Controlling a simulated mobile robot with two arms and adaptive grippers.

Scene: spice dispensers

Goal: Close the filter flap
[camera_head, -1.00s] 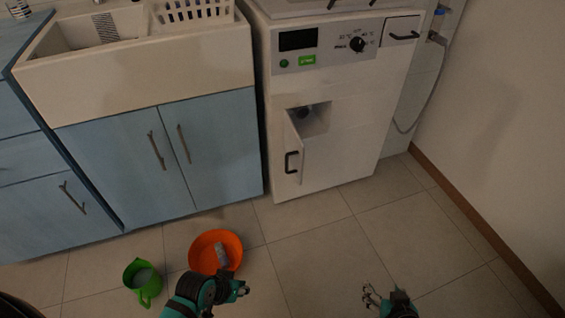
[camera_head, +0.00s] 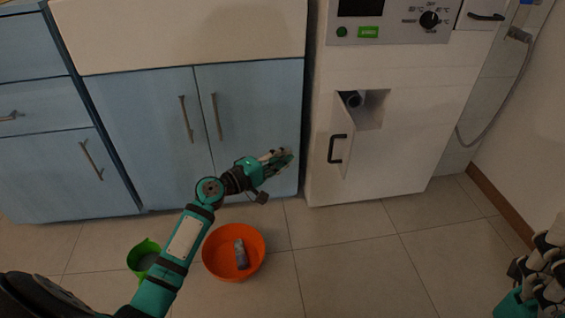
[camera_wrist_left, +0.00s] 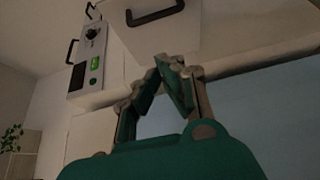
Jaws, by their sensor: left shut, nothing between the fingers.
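The filter flap (camera_head: 341,150) on the white washing machine (camera_head: 400,165) stands open, swung out to the left of its recess, with a black handle (camera_head: 337,149) on its face. A dark round filter part (camera_head: 352,99) shows inside the recess. My left gripper (camera_head: 286,158) is shut and empty, in front of the blue cabinet, to the left of the flap and apart from it. In the left wrist view my left gripper's fingertips (camera_wrist_left: 168,62) meet just below the flap's handle (camera_wrist_left: 155,14). My right gripper (camera_head: 545,262) shows at the lower right; its fingers are unclear.
An orange bowl (camera_head: 222,270) with a grey object (camera_head: 240,253) in it sits on the floor. A green jug (camera_head: 145,258) stands left of it, partly behind my left arm. The floor before the machine is clear. A wall (camera_head: 535,130) bounds the right.

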